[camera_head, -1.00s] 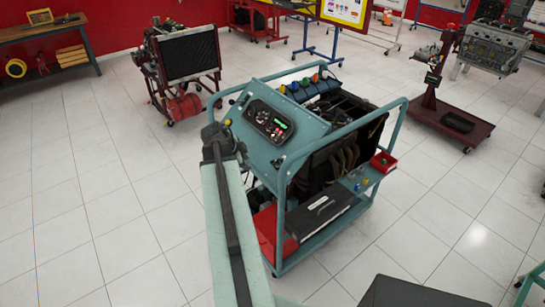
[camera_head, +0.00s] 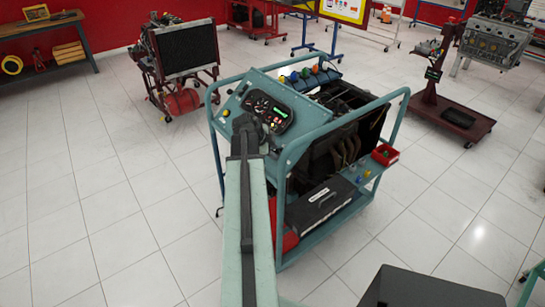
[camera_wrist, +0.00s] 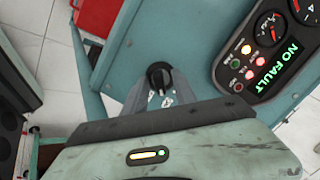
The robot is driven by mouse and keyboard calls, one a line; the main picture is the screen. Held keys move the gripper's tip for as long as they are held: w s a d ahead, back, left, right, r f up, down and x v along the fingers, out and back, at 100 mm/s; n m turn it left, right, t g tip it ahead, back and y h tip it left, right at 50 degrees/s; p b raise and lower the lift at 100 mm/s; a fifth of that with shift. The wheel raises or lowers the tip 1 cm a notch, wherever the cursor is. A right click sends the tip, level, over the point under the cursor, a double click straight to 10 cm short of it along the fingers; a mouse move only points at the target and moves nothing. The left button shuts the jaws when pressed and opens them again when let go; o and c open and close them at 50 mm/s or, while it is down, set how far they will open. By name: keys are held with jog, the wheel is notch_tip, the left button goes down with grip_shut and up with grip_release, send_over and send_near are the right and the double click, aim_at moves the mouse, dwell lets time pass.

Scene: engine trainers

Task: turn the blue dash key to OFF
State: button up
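The dash key is a black knob (camera_wrist: 158,75) on the teal sloping dash panel (camera_wrist: 185,35) in the wrist view. Small white marks show just below it. The key itself looks black, not blue. My gripper (camera_wrist: 160,78) has its grey fingers apart, one on each side of the key. I cannot tell whether they touch it. In the head view my gripper (camera_head: 246,128) is over the lower part of the dash panel (camera_head: 232,100) and hides the key. A black gauge cluster (camera_wrist: 270,50) with a green "NO FAULT" display and lit lamps is to the right.
The teal trainer frame's side rail (camera_head: 340,122) runs beside the panel. Blue, green and orange caps (camera_head: 305,74) are behind it. A red tray (camera_head: 384,155) sits on its right side. A radiator stand (camera_head: 185,60) stands behind left. White floor is free at left.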

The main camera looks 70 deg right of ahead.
jog(key=shift+r, duration=0.1)
grip_shut()
jog(key=shift+a, duration=0.15)
jog(key=shift+n, duration=0.3)
jog(key=n, duration=0.3)
jog(key=shift+w+d+y+p, duration=0.1)
jog(key=shift+d+y+p, duration=0.1)
jog(key=shift+y+p, duration=0.2)
jog(key=n, duration=0.4)
jog(key=shift+w+n+g+y, duration=0.1)
jog(key=shift+n+g+y, duration=0.2)
jog(key=shift+n+g, duration=0.1)
jog(key=shift+d+r, duration=0.1)
